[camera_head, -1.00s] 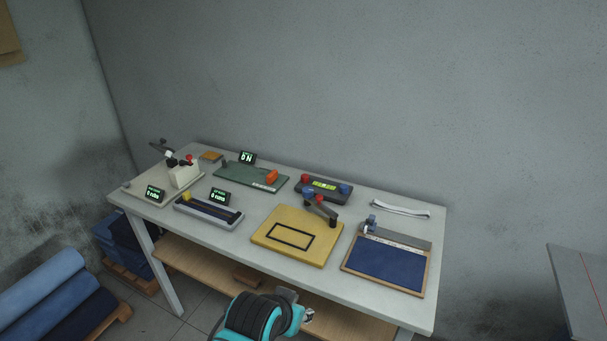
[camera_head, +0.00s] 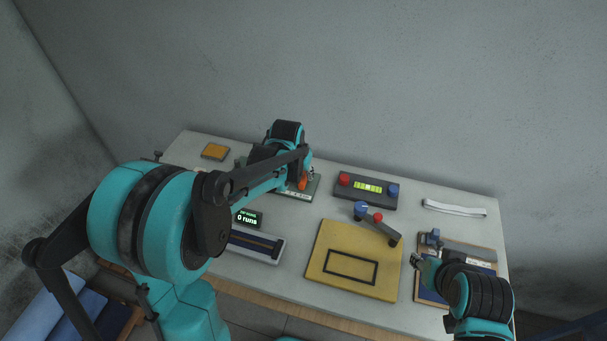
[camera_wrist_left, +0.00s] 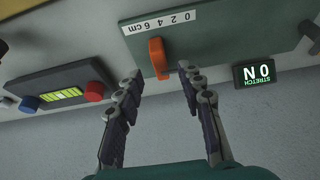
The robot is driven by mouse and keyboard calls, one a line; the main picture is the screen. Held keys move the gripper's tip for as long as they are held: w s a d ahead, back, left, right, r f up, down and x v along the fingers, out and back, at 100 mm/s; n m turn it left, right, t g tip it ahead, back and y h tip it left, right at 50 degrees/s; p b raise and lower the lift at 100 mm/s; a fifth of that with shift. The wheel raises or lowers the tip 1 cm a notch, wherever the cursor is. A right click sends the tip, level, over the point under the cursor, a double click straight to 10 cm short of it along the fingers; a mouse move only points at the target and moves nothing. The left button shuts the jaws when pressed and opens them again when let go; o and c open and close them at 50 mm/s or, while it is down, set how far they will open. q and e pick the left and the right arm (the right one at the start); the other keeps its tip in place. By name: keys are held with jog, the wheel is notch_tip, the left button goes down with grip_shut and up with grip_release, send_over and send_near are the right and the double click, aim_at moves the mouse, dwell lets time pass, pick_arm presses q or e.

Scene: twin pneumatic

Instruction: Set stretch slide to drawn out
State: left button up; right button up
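The stretch slide is a green plate with an orange handle (camera_head: 303,183), partly hidden by my left arm in the head view. In the left wrist view the handle (camera_wrist_left: 158,58) stands beside a white cm scale (camera_wrist_left: 160,20) on the green plate (camera_wrist_left: 225,30). A small lit display marked STRETCH (camera_wrist_left: 258,73) sits at the plate's edge. My left gripper (camera_wrist_left: 160,72) is open, its fingertips apart on either side of the handle; contact is not visible. My right gripper (camera_head: 417,260) is above the blue board's left side; its finger opening is too small to tell.
A grey box with red and blue buttons (camera_head: 366,187) stands right of the slide. A yellow board (camera_head: 325,287) with a lever (camera_head: 380,226), a slotted grey fixture (camera_head: 262,247) and a white strip (camera_head: 455,208) are also on the table. A blue board (camera_head: 425,288) is partly under my right arm.

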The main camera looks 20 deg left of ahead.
aim_at(303, 178)
pick_arm(q)
jog(key=b+x, duration=0.1)
jog(key=x, duration=0.5)
jog(key=shift+r+b, duration=0.1)
jog(key=shift+b, duration=0.2)
grip_shut()
